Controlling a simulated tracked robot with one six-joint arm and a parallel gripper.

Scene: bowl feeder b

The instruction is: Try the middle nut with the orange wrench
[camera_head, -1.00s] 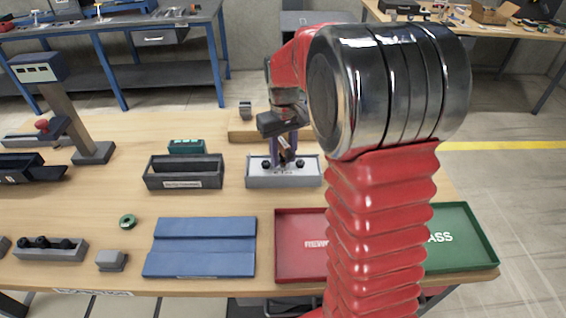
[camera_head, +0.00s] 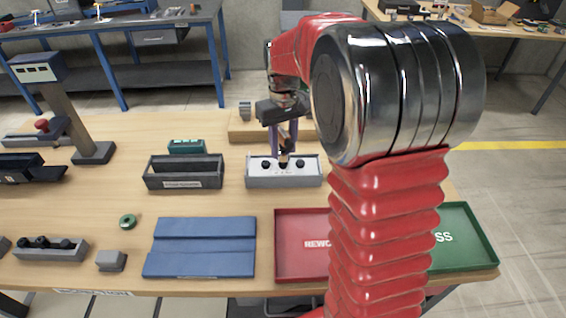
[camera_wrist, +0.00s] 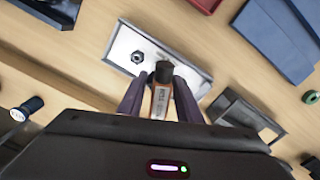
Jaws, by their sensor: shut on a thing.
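A pale grey nut block (camera_head: 283,180) stands on the table, with a black nut (camera_head: 266,164) at its left and another (camera_head: 299,164) at its right. My gripper (camera_head: 282,152) is over the block's middle, its purple fingers pointing down and shut on the orange wrench (camera_head: 284,143). In the wrist view the orange wrench (camera_wrist: 160,103) sits between the fingers, with a dark round end at its tip over the block (camera_wrist: 125,66). One nut (camera_wrist: 137,57) shows beside it. The middle nut is mostly hidden, and I cannot tell whether the wrench is seated on it.
A dark bin (camera_head: 184,173) stands left of the block. A wooden block (camera_head: 243,129) lies behind. In front are a blue tray (camera_head: 200,262), a red tray (camera_head: 286,272) and a green tray (camera_head: 468,262). A green ring (camera_head: 128,221) lies at left.

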